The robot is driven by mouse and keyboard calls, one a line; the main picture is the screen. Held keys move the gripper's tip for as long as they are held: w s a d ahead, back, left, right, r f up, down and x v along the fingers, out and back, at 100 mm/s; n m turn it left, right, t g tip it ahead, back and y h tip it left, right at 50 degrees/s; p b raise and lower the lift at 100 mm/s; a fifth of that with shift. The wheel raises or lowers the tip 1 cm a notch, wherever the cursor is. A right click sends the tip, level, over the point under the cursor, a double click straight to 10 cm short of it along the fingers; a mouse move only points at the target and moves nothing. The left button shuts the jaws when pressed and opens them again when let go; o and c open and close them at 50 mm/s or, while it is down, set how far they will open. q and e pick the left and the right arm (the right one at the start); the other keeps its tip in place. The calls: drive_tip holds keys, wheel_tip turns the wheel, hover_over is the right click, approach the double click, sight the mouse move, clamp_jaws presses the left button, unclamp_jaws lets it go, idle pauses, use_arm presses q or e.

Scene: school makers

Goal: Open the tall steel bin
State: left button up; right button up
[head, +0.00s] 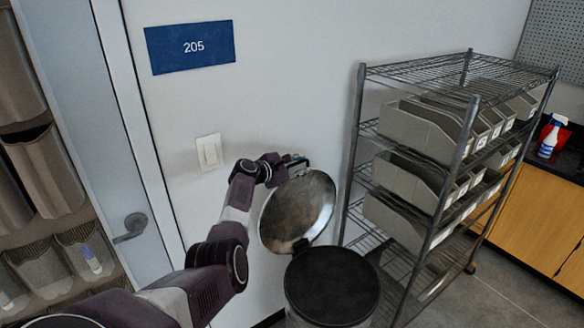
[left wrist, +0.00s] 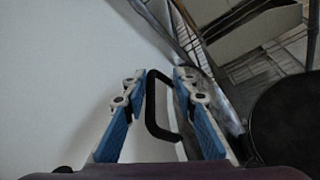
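The tall steel bin (head: 291,299) stands by the wall at the lower middle of the head view, with a dark round top (head: 332,284). Its round metal lid (head: 297,212) is raised and tilted up at the back of the bin, towards the wall. My left gripper (head: 295,163) is at the upper edge of the lid. In the left wrist view my left gripper (left wrist: 158,88) has its blue-padded fingers apart, with a black curved handle (left wrist: 153,103) between them. I see a gap between the left finger and the handle. My right gripper is not in view.
A wire shelf rack (head: 413,71) with several grey bins (head: 420,130) stands close to the right of the steel bin. A light switch (head: 208,152) and a blue 205 sign (head: 190,47) are on the wall. A door with a lever handle (head: 132,228) is at left.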

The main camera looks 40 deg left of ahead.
use_arm(q)
drive_tip(key=v, duration=1.1)
drive_tip(key=shift+s, duration=0.35)
drive_tip(key=shift+d+r, duration=0.1)
